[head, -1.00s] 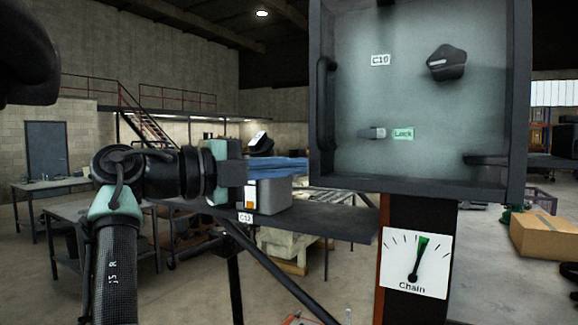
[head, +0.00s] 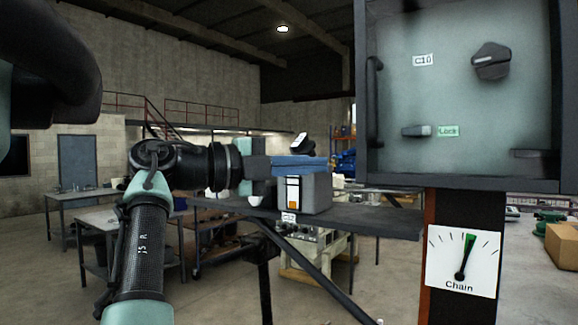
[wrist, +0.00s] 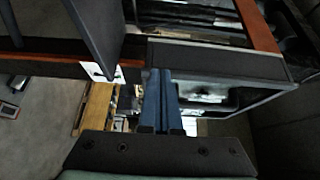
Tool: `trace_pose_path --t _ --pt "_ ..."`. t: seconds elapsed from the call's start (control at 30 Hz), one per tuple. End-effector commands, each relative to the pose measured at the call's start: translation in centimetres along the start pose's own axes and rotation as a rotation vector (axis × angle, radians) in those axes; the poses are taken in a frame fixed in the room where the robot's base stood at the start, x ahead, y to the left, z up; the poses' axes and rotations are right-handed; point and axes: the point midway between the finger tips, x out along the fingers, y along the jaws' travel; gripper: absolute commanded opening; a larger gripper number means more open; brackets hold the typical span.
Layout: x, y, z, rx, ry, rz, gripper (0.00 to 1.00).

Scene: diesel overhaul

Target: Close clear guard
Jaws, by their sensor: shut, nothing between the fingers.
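The guarded box (head: 361,90) has a dark frame and hangs at the upper right of the head view. Its pale see-through front bears a dark upright handle (head: 375,100) on the left, a black knob (head: 490,62), a C10 label (head: 424,60) and a small latch (head: 416,132) beside a green Lock label (head: 449,131). I cannot tell whether the clear guard stands fully closed. My gripper (head: 326,163) is shut and empty, pointing right, left of and below the handle, apart from the box in the picture. Its blue fingers show in the wrist view (wrist: 163,100).
A grey bin (head: 318,195) stands on a dark shelf (head: 385,220) behind my gripper. A Chain gauge (head: 464,262) sits on the post below the box. Workbenches (head: 85,192) stand at the left, a cardboard box (head: 562,245) at the right.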

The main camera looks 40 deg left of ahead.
Motion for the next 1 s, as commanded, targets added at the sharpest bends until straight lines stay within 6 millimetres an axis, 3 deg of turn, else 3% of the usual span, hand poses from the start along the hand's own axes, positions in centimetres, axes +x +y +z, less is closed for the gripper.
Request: trace_pose_path --t 0.5,1.0 --pt "-1.0 -0.5 4.1 -0.003 -0.003 -0.001 0.00" --pt "-1.2 0.0 4.9 0.001 -0.002 -0.002 0.00"
